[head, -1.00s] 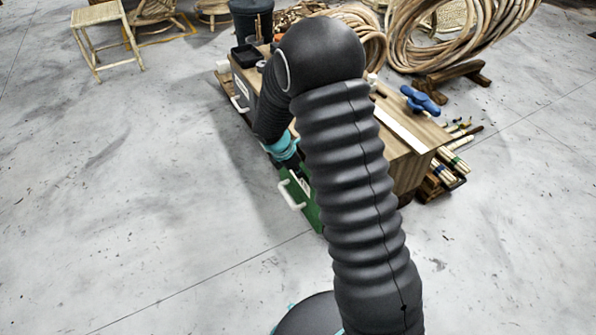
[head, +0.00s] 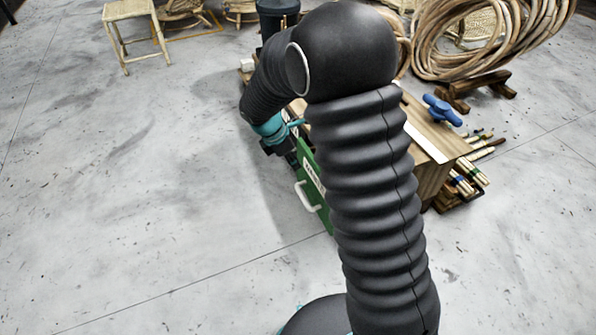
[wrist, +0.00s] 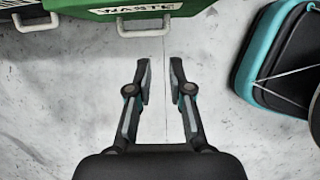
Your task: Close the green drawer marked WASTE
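The green drawer front (head: 318,200) is on the near side of the wooden workbench in the head view, with a white handle (head: 306,197). My arm partly hides it. In the wrist view the drawer front (wrist: 192,8) is at the top edge, with the label WASTE and its white handle (wrist: 145,27). My gripper (wrist: 159,66) has its two fingers apart with only floor between them. It is empty and apart from the handle. In the head view my gripper (head: 290,156) is left of the drawer front. How far the drawer stands out is unclear.
Another white handle (wrist: 37,22) is left of the green front in the wrist view. The workbench (head: 436,168) carries a blue clamp-like tool (head: 442,109). Sticks (head: 466,178) lie on its right. The grey floor (head: 130,190) at left is clear.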

